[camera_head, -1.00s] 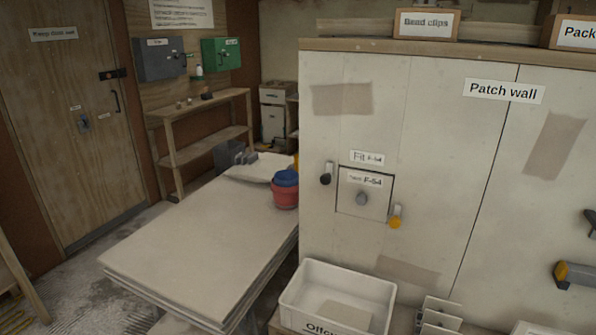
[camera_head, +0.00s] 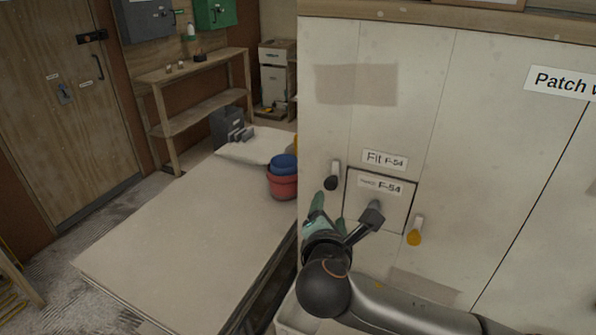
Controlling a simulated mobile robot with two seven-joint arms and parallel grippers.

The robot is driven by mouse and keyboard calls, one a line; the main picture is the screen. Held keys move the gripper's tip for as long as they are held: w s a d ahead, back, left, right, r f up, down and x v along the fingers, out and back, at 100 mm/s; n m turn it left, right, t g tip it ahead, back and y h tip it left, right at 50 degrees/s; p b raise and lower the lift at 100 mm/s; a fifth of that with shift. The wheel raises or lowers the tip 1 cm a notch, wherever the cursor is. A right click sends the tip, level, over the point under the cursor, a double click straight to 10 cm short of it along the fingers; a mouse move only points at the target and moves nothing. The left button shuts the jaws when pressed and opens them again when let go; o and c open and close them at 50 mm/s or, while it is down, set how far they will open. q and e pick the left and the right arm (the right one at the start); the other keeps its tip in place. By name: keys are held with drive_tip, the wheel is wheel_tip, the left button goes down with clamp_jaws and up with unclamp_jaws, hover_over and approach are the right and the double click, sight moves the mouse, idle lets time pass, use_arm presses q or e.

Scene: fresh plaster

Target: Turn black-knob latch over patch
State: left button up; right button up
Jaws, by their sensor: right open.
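The black-knob latch (camera_head: 332,180) is on the patch wall, just left of the square patch (camera_head: 396,212) labelled F-54. Its pale bar stands about upright, with the black knob at the lower end, beside the patch and not across it. The yellow-knob latch (camera_head: 415,233) hangs at the patch's right edge, knob down. My right gripper (camera_head: 329,211) is open just below the black knob, its greenish fingers pointing up toward it; I see no contact. Part of the gripper hides the patch's lower left and most of its grey knob. My left gripper is out of view.
A worktable with pale sheets (camera_head: 190,235) stands left of the wall, with red and blue tubs (camera_head: 284,185) near the wall's edge. A white bin (camera_head: 290,318) below is mostly hidden by my right arm.

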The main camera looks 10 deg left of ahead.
sight(331, 185)
drive_tip(key=x, duration=0.4)
drive_tip(key=r+p+x, duration=0.1)
drive_tip(key=x, duration=0.7)
drive_tip(key=shift+w+r, duration=0.15)
drive_tip(key=shift+w, duration=0.3)
clamp_jaws()
